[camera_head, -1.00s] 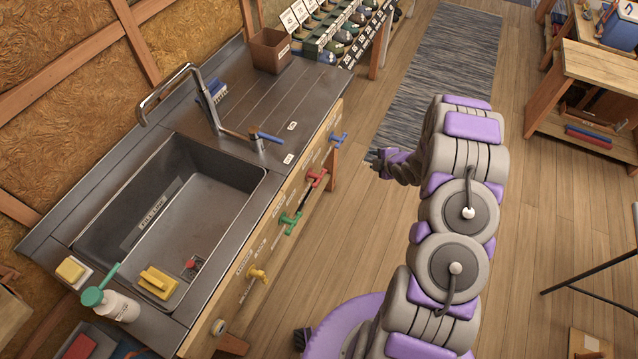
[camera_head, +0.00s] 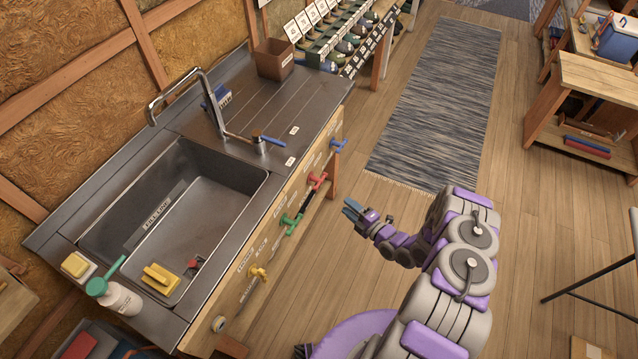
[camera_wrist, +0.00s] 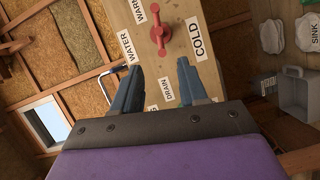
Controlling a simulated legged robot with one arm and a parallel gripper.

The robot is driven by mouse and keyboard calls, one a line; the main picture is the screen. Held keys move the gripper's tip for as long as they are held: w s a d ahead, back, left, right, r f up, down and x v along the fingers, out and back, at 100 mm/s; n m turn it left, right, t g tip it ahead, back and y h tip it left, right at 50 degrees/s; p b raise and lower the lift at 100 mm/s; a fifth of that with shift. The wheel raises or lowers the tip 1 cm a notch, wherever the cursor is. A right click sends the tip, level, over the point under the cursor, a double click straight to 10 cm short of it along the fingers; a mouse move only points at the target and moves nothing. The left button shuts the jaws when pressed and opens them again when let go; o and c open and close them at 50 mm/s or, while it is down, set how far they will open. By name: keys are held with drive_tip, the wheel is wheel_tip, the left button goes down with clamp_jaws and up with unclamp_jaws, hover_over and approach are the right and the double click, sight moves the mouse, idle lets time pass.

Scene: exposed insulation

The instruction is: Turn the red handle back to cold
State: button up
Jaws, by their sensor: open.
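The red handle (camera_head: 317,182) is on the wooden front panel of the sink counter, between the green handle (camera_head: 291,222) and the blue handle (camera_head: 338,146). In the wrist view the red handle (camera_wrist: 159,29) lies ahead of my gripper, roughly lengthwise in the picture, with labels reading WARM, WATER, COLD (camera_wrist: 196,38) and DRAIN around it. My gripper (camera_head: 356,209) is open and empty, to the right of the panel and apart from the handle. Its two fingers (camera_wrist: 158,82) show spread in the wrist view, with the handle beyond the gap between them.
A yellow handle (camera_head: 259,273) is farther along the same panel. The sink (camera_head: 225,215) and faucet (camera_head: 190,95) are above the panel. The wooden floor (camera_head: 470,180) right of the counter is clear, with a grey rug (camera_head: 440,90) behind.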

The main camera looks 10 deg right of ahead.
sight(321, 184)
drive_tip(key=b+x, duration=0.1)
drive_tip(key=x, duration=1.5)
drive_tip(key=shift+w+a+b, duration=0.1)
drive_tip(key=shift+w+b, duration=0.1)
drive_tip(key=shift+b, duration=0.1)
drive_tip(key=shift+f, duration=0.1)
clamp_jaws()
